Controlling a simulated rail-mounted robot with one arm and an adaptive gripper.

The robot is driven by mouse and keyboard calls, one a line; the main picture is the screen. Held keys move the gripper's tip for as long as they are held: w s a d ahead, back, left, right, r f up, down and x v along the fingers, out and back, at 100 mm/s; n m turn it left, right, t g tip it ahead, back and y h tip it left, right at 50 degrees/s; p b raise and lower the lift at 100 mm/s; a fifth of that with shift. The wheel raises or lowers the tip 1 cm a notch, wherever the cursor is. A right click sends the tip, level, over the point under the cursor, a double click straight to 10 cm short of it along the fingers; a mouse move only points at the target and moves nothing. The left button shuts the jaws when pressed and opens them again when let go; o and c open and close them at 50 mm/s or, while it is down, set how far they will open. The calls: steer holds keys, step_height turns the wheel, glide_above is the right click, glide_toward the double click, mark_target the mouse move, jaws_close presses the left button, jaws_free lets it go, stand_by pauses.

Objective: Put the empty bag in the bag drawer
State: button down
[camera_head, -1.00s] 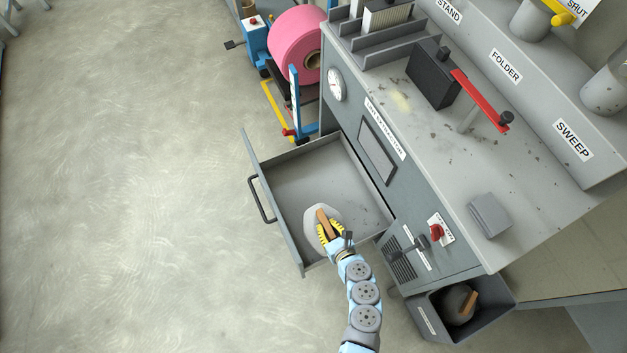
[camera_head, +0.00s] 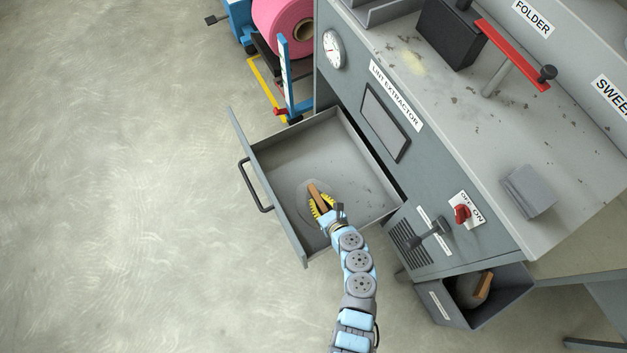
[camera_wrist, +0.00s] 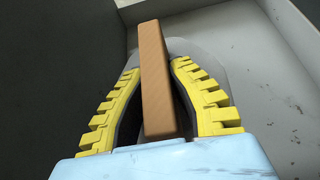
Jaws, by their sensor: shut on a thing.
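My gripper (camera_head: 322,202) is shut on a bag (camera_head: 306,205), with yellow toothed fingers on both sides of its brown strip. The bag's body is grey and round and blends with the drawer floor. In the wrist view the strip (camera_wrist: 154,75) stands between the fingers and the grey bag (camera_wrist: 215,76) shows behind them. The bag is inside the outline of the open grey drawer (camera_head: 330,150), towards its near end. I cannot tell whether it touches the floor. The drawer is pulled out of the lint extractor cabinet (camera_head: 345,85); the rest of its floor is bare.
A grey bin (camera_head: 447,305) at the lower right holds another bag with a brown strip (camera_head: 483,286). A lever (camera_head: 428,240) and a red switch (camera_head: 463,213) stick out of the cabinet front. A pink roll (camera_head: 283,25) stands behind. The floor left of the drawer is clear.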

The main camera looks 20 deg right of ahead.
mark_target(309, 179)
steer(key=b+x, duration=0.1)
steer(key=x, duration=0.1)
steer(key=d+b+x, duration=0.1)
steer(key=x, duration=0.2)
steer(key=b+x, duration=0.1)
steer(key=x, duration=0.1)
steer(key=shift+w+d+f, duration=0.1)
steer(key=shift+w+d, duration=0.1)
steer(key=shift+w, duration=0.05)
steer(key=w+f+b, duration=0.1)
steer(key=f+b, duration=0.1)
steer(key=w+f+b, duration=0.2)
steer(key=shift+w+d+f, duration=0.2)
steer(key=shift+d, duration=0.05)
steer(key=shift+w+d+f+b, duration=0.1)
steer(key=shift+w+f+b, duration=0.2)
steer(key=shift+w, duration=0.1)
steer(key=shift+w+f+b, duration=0.15)
steer(key=shift+f+b, duration=0.6)
steer(key=shift+f, duration=0.2)
steer(key=shift+w+f+b, duration=0.1)
steer(key=shift+f+b, duration=0.65)
steer(key=shift+f, duration=0.15)
steer(key=shift+f, duration=0.15)
steer(key=c, duration=1.1)
jaws_free()
